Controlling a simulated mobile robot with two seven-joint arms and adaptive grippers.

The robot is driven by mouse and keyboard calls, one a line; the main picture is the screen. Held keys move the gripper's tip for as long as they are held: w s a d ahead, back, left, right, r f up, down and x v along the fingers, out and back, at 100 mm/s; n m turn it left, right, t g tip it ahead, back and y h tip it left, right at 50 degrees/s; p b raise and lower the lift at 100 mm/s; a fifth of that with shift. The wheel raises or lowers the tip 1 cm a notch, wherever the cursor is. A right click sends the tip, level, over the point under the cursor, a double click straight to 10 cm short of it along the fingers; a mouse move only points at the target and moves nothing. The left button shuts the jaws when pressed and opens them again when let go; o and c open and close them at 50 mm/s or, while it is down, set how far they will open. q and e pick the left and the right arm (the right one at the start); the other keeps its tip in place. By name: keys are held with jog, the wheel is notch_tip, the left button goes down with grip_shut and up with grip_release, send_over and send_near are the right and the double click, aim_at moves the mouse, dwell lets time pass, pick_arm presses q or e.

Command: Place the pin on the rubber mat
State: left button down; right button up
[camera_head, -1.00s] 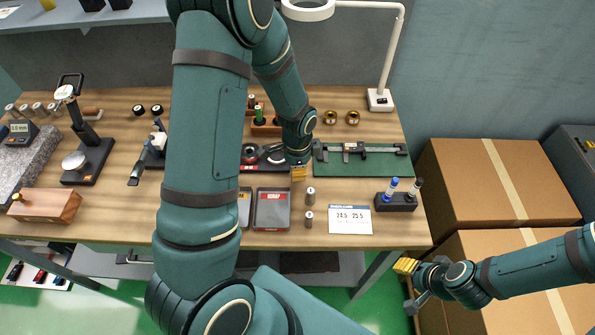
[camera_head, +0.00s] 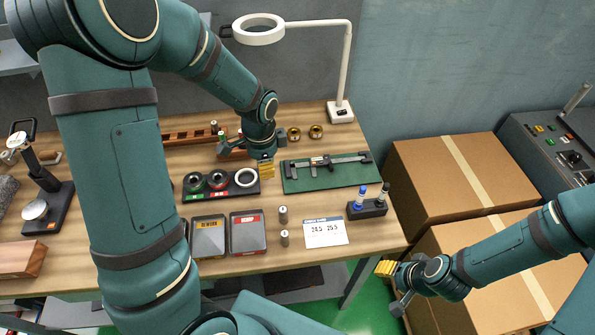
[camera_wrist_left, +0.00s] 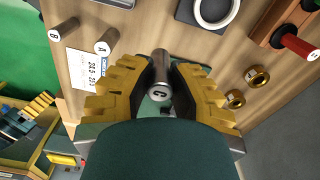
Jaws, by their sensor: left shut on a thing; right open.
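My left gripper (camera_head: 266,168) is shut on a metal pin marked C (camera_wrist_left: 160,76), held between its yellow fingers in the left wrist view. The held pin cannot be made out in the head view. The gripper is just left of the green mat (camera_head: 299,184), over the ring stand's right end; its height is unclear. Two more pins stand on the table, pin A (camera_head: 283,215) and pin B (camera_head: 284,238); they also show in the left wrist view as A (camera_wrist_left: 106,42) and B (camera_wrist_left: 66,28). My right gripper (camera_head: 386,268) is open and empty off the table's front right.
A caliper (camera_head: 330,161) lies on the green mat. A ring stand (camera_head: 220,188), two grey trays (camera_head: 208,251) (camera_head: 248,246), a paper card (camera_head: 326,233) and a marker holder (camera_head: 367,209) surround the pins. A lamp (camera_head: 341,111) stands behind. Cardboard boxes (camera_head: 420,190) are at right.

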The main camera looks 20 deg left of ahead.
pick_arm(q)
jog(key=w+d+b, duration=0.5)
jog(key=w+d, duration=0.1)
jog(key=w, duration=0.5)
jog(key=shift+n, duration=0.4)
jog(key=f, duration=0.9)
jog(key=shift+w, duration=0.3)
jog(key=shift+b, duration=0.3)
jog(key=shift+f, duration=0.15)
jog(key=c, duration=1)
grip_release()
jog(key=shift+o, duration=0.2)
